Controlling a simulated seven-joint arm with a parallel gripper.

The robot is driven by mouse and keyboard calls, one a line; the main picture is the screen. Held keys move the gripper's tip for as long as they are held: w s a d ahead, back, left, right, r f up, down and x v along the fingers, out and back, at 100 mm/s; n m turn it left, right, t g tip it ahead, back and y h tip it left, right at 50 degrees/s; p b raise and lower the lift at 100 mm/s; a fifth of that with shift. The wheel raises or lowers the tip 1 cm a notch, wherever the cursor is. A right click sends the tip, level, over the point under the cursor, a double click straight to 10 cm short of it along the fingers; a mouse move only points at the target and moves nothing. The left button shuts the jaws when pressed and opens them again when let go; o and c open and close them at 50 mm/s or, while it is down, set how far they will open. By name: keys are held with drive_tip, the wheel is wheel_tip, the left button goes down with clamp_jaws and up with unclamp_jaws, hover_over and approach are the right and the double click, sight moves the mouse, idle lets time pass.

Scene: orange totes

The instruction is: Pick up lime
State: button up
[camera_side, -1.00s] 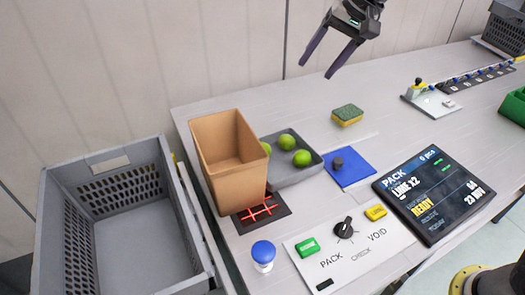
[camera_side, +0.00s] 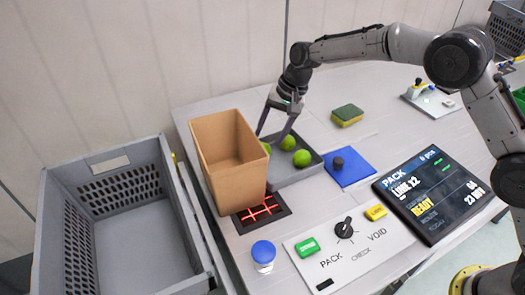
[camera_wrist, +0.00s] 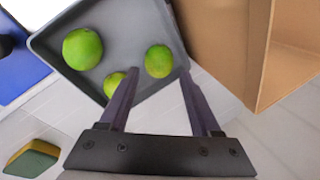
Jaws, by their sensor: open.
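The wrist view shows three limes: a large-looking one (camera_wrist: 82,48), one (camera_wrist: 115,84) partly behind a finger, and one (camera_wrist: 158,60) just beyond and between the fingertips. My gripper (camera_side: 274,134) is open and empty, pointing down over the tray's back left part. Its fingers also show in the wrist view (camera_wrist: 160,76).
An open cardboard box (camera_side: 235,170) stands close to the tray's left side. A blue mat (camera_side: 350,175) with a dark knob, a sponge (camera_side: 347,115), a control panel (camera_side: 325,260) and a screen (camera_side: 432,195) are nearby. A grey crate (camera_side: 130,280) stands at the left.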

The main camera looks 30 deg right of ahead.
sight(265, 146)
drive_tip(key=shift+x, duration=2.85)
drive_tip(key=shift+d, duration=0.1)
clamp_jaws()
